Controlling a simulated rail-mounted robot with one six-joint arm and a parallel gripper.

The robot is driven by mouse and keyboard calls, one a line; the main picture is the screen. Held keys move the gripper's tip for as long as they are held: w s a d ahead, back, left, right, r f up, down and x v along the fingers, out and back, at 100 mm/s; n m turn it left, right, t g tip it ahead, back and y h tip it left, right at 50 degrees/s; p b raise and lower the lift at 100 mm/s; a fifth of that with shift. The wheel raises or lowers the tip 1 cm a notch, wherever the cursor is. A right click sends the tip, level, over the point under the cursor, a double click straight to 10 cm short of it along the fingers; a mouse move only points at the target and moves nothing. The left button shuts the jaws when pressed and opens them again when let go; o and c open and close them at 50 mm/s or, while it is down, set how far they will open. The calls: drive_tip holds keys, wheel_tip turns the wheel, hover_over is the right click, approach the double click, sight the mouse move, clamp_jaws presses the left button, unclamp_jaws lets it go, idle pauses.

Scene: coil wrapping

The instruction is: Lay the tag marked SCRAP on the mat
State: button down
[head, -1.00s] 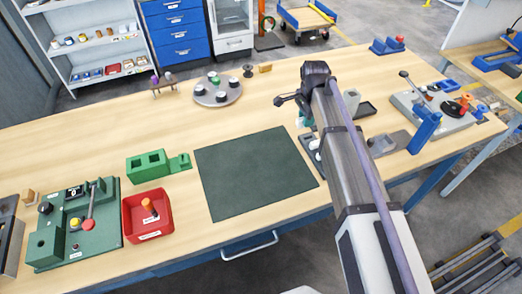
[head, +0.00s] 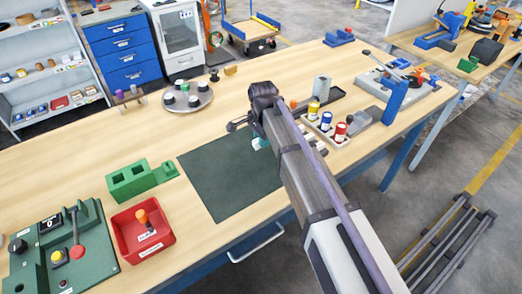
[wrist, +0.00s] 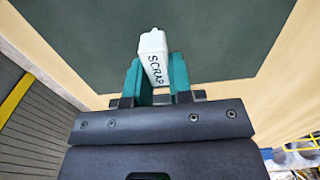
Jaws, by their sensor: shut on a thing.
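The white tag marked SCRAP (wrist: 153,55) is between the green fingers of my gripper (wrist: 152,75) in the wrist view. My gripper is shut on it. The dark green mat (wrist: 215,35) lies beyond and beneath the tag in that view. In the head view the mat (head: 222,180) lies on the wooden bench, and my arm covers its right part. My gripper (head: 262,143) is mostly hidden behind my arm there, over the mat's right side. I cannot tell whether the tag touches the mat.
A red bin (head: 143,233) and a green block (head: 136,180) stand left of the mat. A tray of coloured spools (head: 326,125) is to its right. A grey turntable (head: 187,100) stands behind. The mat's left part is clear.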

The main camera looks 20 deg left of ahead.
wheel_tip(320, 180, down, 3)
drive_tip(key=shift+f+b, duration=0.1)
drive_tip(key=shift+b, duration=0.7)
drive_tip(key=shift+r, duration=0.3)
drive_tip(key=shift+f, duration=0.15)
drive_tip(key=c, duration=1)
unclamp_jaws()
wheel_tip(320, 180, up, 13)
drive_tip(key=p, duration=1.2)
drive_tip(key=shift+f+p, duration=0.2)
drive_tip(key=shift+p, duration=0.15)
drive_tip(key=shift+f, duration=0.15)
